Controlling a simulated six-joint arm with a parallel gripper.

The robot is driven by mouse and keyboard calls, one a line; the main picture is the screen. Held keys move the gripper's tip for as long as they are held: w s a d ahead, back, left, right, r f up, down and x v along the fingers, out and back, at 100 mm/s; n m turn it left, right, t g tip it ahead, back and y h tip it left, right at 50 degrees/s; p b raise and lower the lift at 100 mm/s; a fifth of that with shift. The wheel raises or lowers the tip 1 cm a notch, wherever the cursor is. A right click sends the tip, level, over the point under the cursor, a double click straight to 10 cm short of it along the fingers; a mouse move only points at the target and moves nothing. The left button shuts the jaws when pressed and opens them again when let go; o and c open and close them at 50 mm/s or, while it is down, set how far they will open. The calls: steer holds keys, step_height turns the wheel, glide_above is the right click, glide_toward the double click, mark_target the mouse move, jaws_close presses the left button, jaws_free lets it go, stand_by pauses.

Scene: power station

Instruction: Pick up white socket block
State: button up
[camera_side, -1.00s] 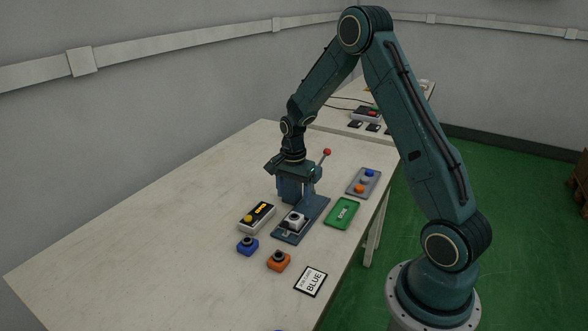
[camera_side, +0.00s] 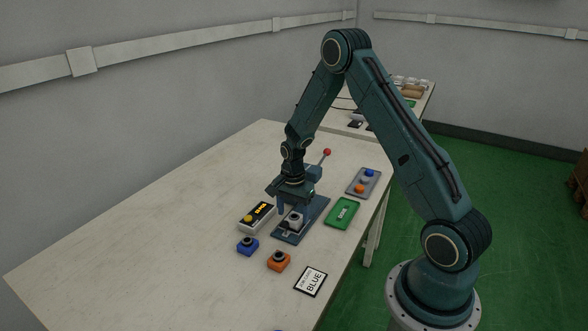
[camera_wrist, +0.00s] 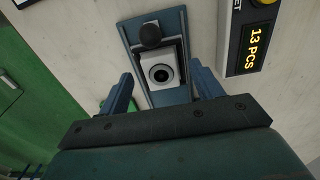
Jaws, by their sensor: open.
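The white socket block (camera_side: 295,220) sits on the blue base plate of a press fixture (camera_side: 289,237). In the wrist view the white socket block (camera_wrist: 160,72) shows a round dark hole facing up, with a dark round knob (camera_wrist: 150,36) beside it on the plate. My gripper (camera_side: 290,207) is open and just above and behind the block. In the wrist view the two fingers of my gripper (camera_wrist: 162,92) stand apart to either side of the block, nearer the camera than it. I cannot tell whether either finger touches it.
A blue block (camera_side: 247,246) and an orange block (camera_side: 279,261) lie in front of the fixture. A counter box (camera_side: 257,217) reading 13 PCS stands left, a green panel (camera_side: 343,212) right. A red-tipped lever (camera_side: 326,153) rises behind. A card reading BLUE (camera_side: 311,281) lies near the table edge.

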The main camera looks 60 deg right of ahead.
steer(key=shift+f, duration=0.85)
steer(key=shift+c, duration=0.4)
steer(key=c, duration=1)
